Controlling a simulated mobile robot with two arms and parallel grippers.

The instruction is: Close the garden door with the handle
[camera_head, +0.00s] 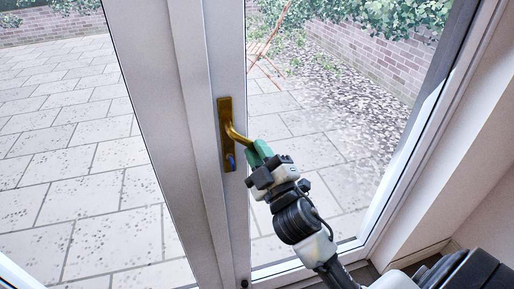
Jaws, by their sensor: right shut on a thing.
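The garden door (188,120) has a white frame with glass panes, and the patio shows through it. A brass handle (236,133) on a tall brass plate sits on the door's upright. A small blue part (231,161) shows low on the plate. My right gripper (257,152), with green fingers, is shut on the end of the handle. The fingers cover the handle's tip. From this angle I cannot tell whether the door is fully in its frame. My left gripper is not in view.
A white door frame and wall (455,130) stand at the right, close to my right arm. Outside are grey paving (75,190), a brick wall (390,60), green ivy and a thin reddish folding frame.

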